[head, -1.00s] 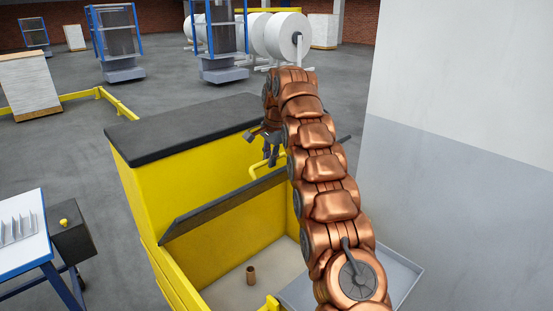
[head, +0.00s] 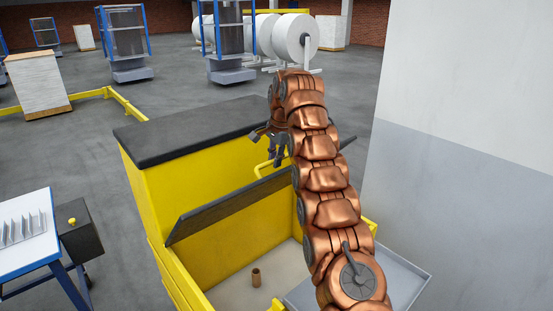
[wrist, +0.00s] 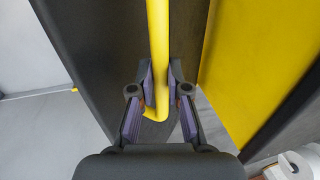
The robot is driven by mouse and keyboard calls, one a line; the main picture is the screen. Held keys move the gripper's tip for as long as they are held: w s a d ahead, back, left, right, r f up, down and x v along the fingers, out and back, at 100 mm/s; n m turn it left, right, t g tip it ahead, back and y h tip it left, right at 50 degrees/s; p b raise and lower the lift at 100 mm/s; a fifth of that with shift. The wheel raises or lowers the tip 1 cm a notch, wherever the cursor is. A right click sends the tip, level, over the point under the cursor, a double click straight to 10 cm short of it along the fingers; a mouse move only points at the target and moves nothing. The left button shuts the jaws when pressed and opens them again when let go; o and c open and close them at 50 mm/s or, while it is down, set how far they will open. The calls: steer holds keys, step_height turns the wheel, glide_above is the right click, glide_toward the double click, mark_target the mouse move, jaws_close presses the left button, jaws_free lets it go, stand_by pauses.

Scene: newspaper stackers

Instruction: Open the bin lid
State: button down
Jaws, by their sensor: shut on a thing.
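The yellow bin (head: 153,203) has an open compartment at the front. Its dark lid (head: 230,206) stands raised at a steep tilt, seen nearly edge-on in the head view; in the wrist view its dark face (wrist: 105,65) fills the middle. A yellow bar handle (head: 264,170) sticks out from the lid's far side. My gripper (head: 277,150) is at this handle. In the wrist view my gripper (wrist: 161,90) has its two fingers closed on either side of the yellow handle (wrist: 158,40). Part of the handle and lid is hidden behind my arm.
A small brown cylinder (head: 255,277) stands on the compartment floor. A flat black top (head: 195,130) covers the rear of the bin. A grey tray (head: 405,282) and a pale wall (head: 460,130) are at the right. A white-topped table (head: 25,240) stands at the left.

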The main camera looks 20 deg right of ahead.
steer(key=c, duration=1.3)
jaws_free()
steer(key=shift+w+a+f, duration=0.25)
steer(key=shift+a+f, duration=0.05)
steer(key=shift+a, duration=0.05)
steer(key=shift+o, duration=0.8)
steer(key=shift+s+d+r, duration=0.1)
steer(key=shift+d, duration=0.1)
steer(key=shift+s+d, duration=0.2)
steer(key=shift+s, duration=0.1)
